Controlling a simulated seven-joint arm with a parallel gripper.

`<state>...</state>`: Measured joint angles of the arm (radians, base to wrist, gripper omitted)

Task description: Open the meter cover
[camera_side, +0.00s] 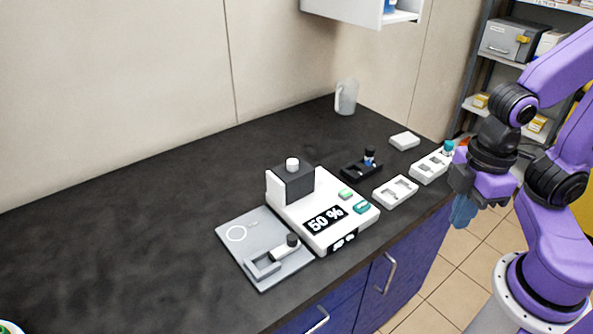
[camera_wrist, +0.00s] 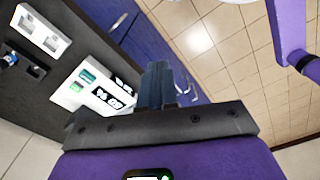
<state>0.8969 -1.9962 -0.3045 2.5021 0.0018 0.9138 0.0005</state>
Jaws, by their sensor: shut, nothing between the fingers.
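The meter is a white device (camera_side: 335,238) with a "50 %" display and two green buttons, standing on the dark bench. A dark grey block with a white knob on top, seemingly its cover (camera_side: 293,183), sits down on the back of the meter. In the wrist view the meter (camera_wrist: 78,94) shows at left with its buttons and display; the cover is not clearly visible there. My gripper (camera_side: 462,212) is shut and empty, with blue fingers, past the bench's front right edge and well right of the meter. Its fingers also show in the wrist view (camera_wrist: 157,85).
A grey plate (camera_side: 250,225) with a small dark-capped vial in a holder lies left of the meter. White racks (camera_side: 396,191) and a black holder (camera_side: 355,170) stand to its right. A jug (camera_side: 346,97) stands at the back.

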